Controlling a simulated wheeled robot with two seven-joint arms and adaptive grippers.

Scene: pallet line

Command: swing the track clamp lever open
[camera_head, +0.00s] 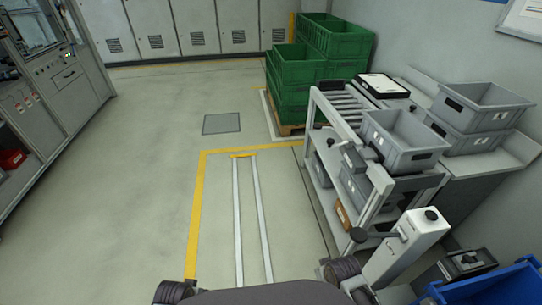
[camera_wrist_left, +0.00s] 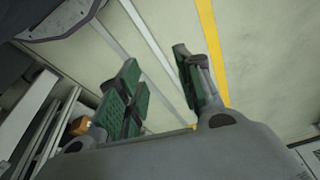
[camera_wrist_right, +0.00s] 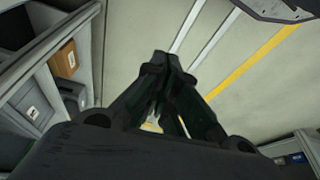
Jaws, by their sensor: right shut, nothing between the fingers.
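A pale post (camera_head: 408,245) stands at the near right in the head view. A lever (camera_head: 380,235) with a black ball end sticks out from it to the left, and a black knob tops the post. I take this for the clamp lever, but cannot tell for sure. My left gripper (camera_wrist_left: 160,78) is open and empty, with green finger pads, above the floor in the left wrist view. My right gripper (camera_wrist_right: 164,60) is shut and empty above the floor in the right wrist view. Neither wrist view shows the lever, and neither gripper's fingers show in the head view.
Two pale floor tracks (camera_head: 238,210) run up to a yellow end piece (camera_head: 243,155). A roller cart (camera_head: 342,112) with grey bins (camera_head: 402,140) stands at the right, green crates (camera_head: 297,70) behind it. A blue bin (camera_head: 500,290) is at the lower right. The middle floor is clear.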

